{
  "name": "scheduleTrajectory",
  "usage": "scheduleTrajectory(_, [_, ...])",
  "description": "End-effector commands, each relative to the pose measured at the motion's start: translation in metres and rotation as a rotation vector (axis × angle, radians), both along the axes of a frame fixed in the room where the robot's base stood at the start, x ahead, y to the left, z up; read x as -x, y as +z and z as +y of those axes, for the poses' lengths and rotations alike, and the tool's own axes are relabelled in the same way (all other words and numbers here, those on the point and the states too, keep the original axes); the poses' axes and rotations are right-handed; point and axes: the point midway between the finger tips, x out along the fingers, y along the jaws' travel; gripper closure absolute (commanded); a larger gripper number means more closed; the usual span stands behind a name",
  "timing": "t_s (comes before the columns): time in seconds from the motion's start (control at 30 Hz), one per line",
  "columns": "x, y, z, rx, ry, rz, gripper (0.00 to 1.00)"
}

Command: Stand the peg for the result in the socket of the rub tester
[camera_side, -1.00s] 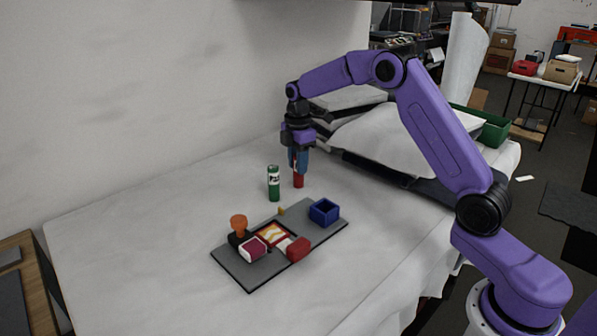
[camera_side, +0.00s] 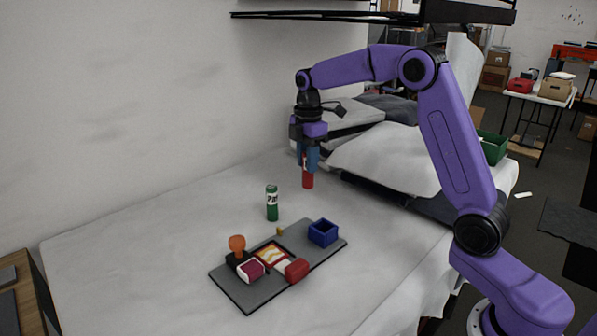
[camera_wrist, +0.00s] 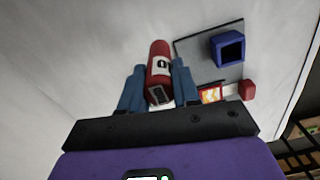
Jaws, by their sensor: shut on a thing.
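My gripper (camera_side: 308,160) is shut on a red peg (camera_side: 308,181) and holds it upright above the white table. In the wrist view the red peg (camera_wrist: 159,52) sits between both fingers (camera_wrist: 158,72), with a white label with dark marking partly showing. A green peg (camera_side: 272,207) with a white label, lettering only partly legible, stands on the table left of the held peg. The rub tester is a grey board (camera_side: 240,291) with a blue open-topped square socket (camera_side: 323,234) at its right end. The socket (camera_wrist: 229,47) looks empty in the wrist view, right of the red peg.
The board also carries an orange-knobbed part (camera_side: 237,243), a magenta-and-white block (camera_side: 251,271), a red block (camera_side: 297,270) and a yellow-red patch (camera_side: 270,256). A small yellow piece (camera_side: 281,231) is at its back edge. White cushion-like bundles (camera_side: 385,155) lie behind right.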

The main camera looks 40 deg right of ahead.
Motion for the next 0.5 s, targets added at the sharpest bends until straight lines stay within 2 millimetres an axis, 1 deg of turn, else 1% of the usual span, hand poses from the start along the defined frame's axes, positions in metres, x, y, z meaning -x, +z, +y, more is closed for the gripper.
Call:
scheduleTrajectory(0.03, [0.009, 0.012, 0.001, 0.000, 0.001, -0.005, 0.99])
scheduleTrajectory(0.2, [0.044, 0.024, 0.004, 0.000, 0.002, -0.002, 0.99])
scheduleTrajectory(0.4, [0.073, 0.037, 0.006, 0.000, 0.001, -0.002, 0.99])
scheduleTrajectory(0.5, [0.083, 0.041, 0.006, 0.000, 0.001, -0.002, 0.99])
